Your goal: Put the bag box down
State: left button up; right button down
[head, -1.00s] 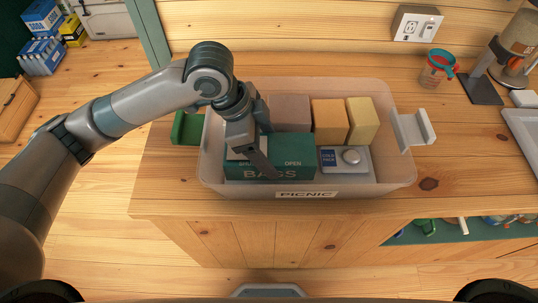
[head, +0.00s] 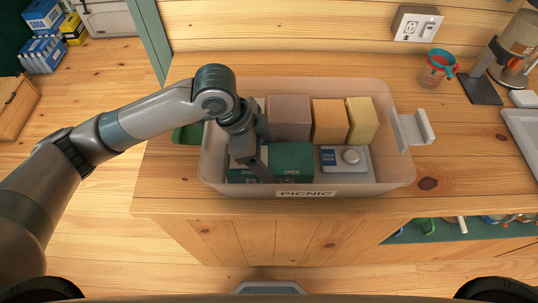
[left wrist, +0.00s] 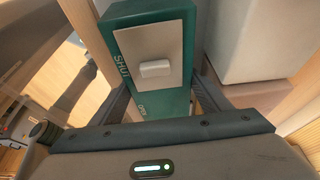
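The green bag box (head: 293,160) is inside the translucent picnic bin (head: 400,172), at its front left. Its lettered front shows dimly through the bin's wall. My left gripper (head: 257,158) reaches down over the box, with one finger across its front side. In the left wrist view, the bag box (left wrist: 152,22), with its pale top panel and white tab, lies between the two fingers of my left gripper (left wrist: 166,82). The fingers appear closed against its sides. The box's underside is hidden, so its contact with the bin floor cannot be seen. My right gripper is out of view.
In the bin, a mauve block (head: 289,118), an orange block (head: 329,121) and a yellow block (head: 362,120) stand behind, and a cold pack (head: 338,160) lies to the right.

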pick_arm(q)
jog(key=shift+o, duration=0.7)
jog(key=shift+r, duration=0.1)
jog(key=shift+a+r, duration=0.1)
jog(key=shift+r, duration=0.1)
jog(key=b+v, duration=0.2)
jog(key=v, duration=0.8)
jog(key=shift+a+r, duration=0.2)
jog(key=shift+r, duration=0.1)
jog(key=shift+a+r, duration=0.15)
jog(key=shift+r, duration=0.3)
